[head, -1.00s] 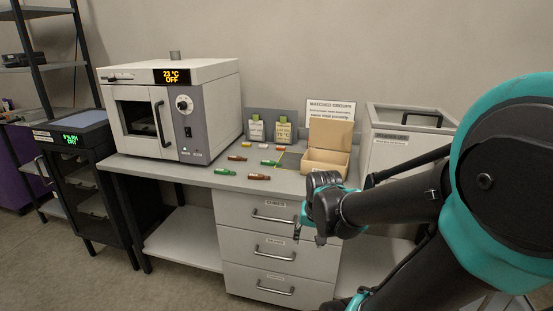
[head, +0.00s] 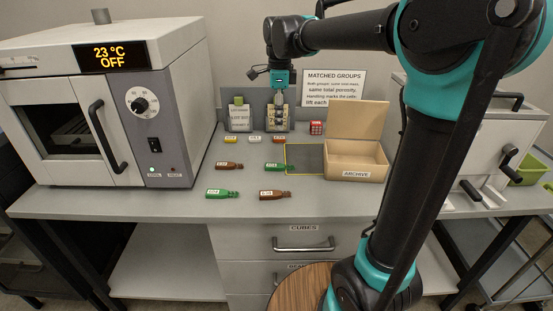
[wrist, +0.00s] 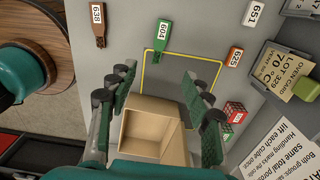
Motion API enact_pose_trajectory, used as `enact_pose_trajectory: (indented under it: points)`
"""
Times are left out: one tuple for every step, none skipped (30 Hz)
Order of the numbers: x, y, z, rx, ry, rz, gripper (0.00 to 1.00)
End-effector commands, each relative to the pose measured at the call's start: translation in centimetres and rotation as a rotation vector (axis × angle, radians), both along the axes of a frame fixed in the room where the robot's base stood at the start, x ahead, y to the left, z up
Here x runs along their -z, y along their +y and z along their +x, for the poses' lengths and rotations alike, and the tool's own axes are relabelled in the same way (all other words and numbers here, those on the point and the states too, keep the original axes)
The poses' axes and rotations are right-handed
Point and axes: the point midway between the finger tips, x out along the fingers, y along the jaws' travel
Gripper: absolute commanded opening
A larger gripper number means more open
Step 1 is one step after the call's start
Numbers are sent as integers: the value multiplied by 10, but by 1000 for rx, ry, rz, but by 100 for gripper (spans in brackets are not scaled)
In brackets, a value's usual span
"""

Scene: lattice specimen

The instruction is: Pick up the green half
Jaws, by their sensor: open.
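Two green bottle-shaped pieces with white labels lie flat on the bench in the head view. One green piece (head: 222,194) is near the front edge; the other green piece (head: 278,167) is at the left edge of a yellow-outlined square. In the wrist view a green piece labelled 604 (wrist: 163,37) lies with its narrow end at the yellow outline. My gripper (head: 280,97) points down above the back of the bench, apart from both pieces. In the wrist view my gripper (wrist: 162,76) has its fingers wide apart, with nothing held.
Brown pieces (head: 229,166) (head: 274,195) lie beside the green ones. An open archive box (head: 357,173) stands right of the yellow-outlined square (head: 304,158). A red cube (head: 316,128), an oven (head: 105,110) and upright cards (head: 239,116) also stand on the bench.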

Motion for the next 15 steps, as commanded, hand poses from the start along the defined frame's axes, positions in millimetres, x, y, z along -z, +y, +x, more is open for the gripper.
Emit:
enact_pose_trajectory:
  points:
    - [3, 1, 0, 5, 1, -1, 50]
    - [6, 1, 0, 6, 2, -1, 50]
    - [12, 1, 0, 7, 2, -1, 50]
    - [17, 1, 0, 6, 1, -1, 50]
    - [23, 1, 0, 6, 1, -1, 50]
    - [31, 1, 0, 6, 1, -1, 50]
    - [37, 1, 0, 6, 1, 0, 50]
    - [43, 1, 0, 6, 1, 0, 50]
    - [51, 0, 0, 5, 1, 0, 50]
    - [57, 1, 0, 5, 1, 0, 50]
    - [63, 1, 0, 5, 1, 0, 50]
    - [71, 1, 0, 5, 1, 0, 50]
    - [77, 1, 0, 5, 1, 0, 50]
    - [83, 1, 0, 5, 1, 0, 50]
    - [90, 1, 0, 5, 1, 0, 50]
